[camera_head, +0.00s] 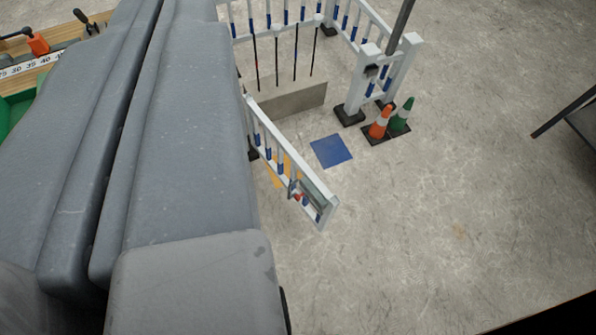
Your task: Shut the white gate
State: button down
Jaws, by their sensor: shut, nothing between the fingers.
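The white gate (283,152) has blue-banded bars and stands open, swung out from the fence toward the lower right. Its far end joins the fence beside my grey arm, which hides part of that join. Its free end carries a grey latch-like piece (311,193) and a small red part. The white post (359,84) with a dark fitting stands across the opening, well apart from the gate's free end. My gripper is not in view; only large grey parts of my arm fill the left side.
A blue square (331,151) lies on the floor by the opening. Orange (380,124) and green (402,114) cones stand beside the post. A low grey slab (286,103) and thin dark rods stand inside the fence. The concrete floor at right is mostly clear, with a dark-framed object at its edge.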

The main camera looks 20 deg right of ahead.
aim_at(328, 203)
jog(key=u, duration=0.1)
jog(key=i, duration=0.3)
jog(key=z, duration=2.15)
jog(key=i, duration=0.5)
jog(key=u, duration=1.85)
